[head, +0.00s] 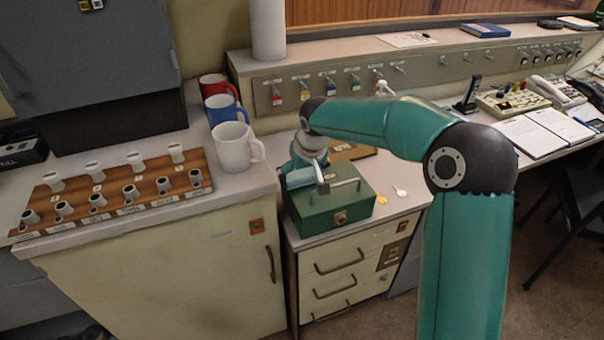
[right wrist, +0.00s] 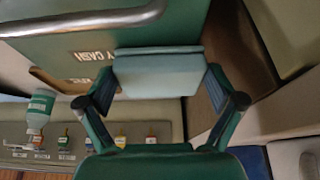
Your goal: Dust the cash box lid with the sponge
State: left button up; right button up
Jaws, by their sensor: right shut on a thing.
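The green cash box (head: 333,214) stands shut on the drawer cabinet, with a metal handle (head: 346,185) on its lid and a latch on its front. My right gripper (head: 308,178) is over the left part of the lid, shut on the pale blue-grey sponge (head: 299,179). In the right wrist view, the sponge (right wrist: 158,72) sits between both fingers, beside the green lid (right wrist: 95,48) with its white lettering. Whether the sponge touches the lid I cannot tell. My left gripper is not in view.
A yellow-tagged key (head: 381,199) and a white-tagged one (head: 399,191) lie right of the box. White (head: 234,147), blue (head: 222,109) and red (head: 217,86) mugs stand on the counter at left, near a wooden board of knobs (head: 120,190). A wall strip of tagged keys runs behind.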

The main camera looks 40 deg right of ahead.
jog(key=shift+r+p, duration=1.9)
jog(key=shift+r, duration=0.95)
jog(key=shift+r+p, duration=1.15)
jog(key=shift+r, duration=0.45)
jog(key=shift+f, duration=0.1)
